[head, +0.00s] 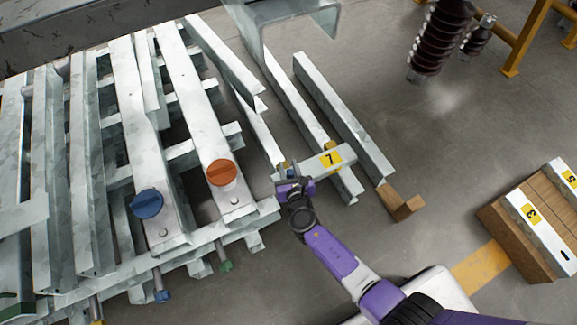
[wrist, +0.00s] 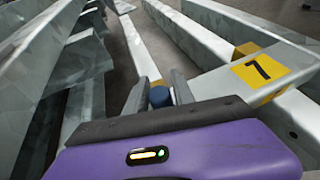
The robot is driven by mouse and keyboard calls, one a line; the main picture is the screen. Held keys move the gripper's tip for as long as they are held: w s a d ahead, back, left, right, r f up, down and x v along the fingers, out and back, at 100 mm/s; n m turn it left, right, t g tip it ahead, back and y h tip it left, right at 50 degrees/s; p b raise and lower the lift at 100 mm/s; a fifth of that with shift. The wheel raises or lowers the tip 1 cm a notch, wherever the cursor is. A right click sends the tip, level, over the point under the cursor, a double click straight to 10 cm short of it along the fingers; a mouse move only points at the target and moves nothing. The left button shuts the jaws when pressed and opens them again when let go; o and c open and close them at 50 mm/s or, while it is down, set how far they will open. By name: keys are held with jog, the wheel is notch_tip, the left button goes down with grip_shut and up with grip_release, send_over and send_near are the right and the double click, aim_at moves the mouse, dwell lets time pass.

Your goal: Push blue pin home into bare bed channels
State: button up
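My gripper (head: 283,178) is at the near end of a channel marked 7 (head: 312,165), right of the large rack of channels. In the wrist view, a blue pin (wrist: 160,97) shows as a short round end between the two fingers (wrist: 159,92). The fingers appear to touch it on both sides. The rest of the pin is hidden, so I cannot tell how deep it sits. Bare bed channels (head: 343,115) run away from my gripper; they also show in the wrist view (wrist: 215,45). The 7 label (wrist: 262,69) is close right of the fingers.
The rack at left carries a blue knob (head: 147,204) and an orange knob (head: 222,172). Below its edge hang a blue-tipped rod (head: 161,295) and a green-tipped rod (head: 225,265). Wooden blocks (head: 402,203) and a crate (head: 520,245) stand right. Open floor lies between.

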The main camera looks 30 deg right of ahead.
jog(key=o, duration=0.3)
jog(key=shift+r, duration=0.1)
notch_tip(320, 180, up, 20)
jog(key=p, duration=1.6)
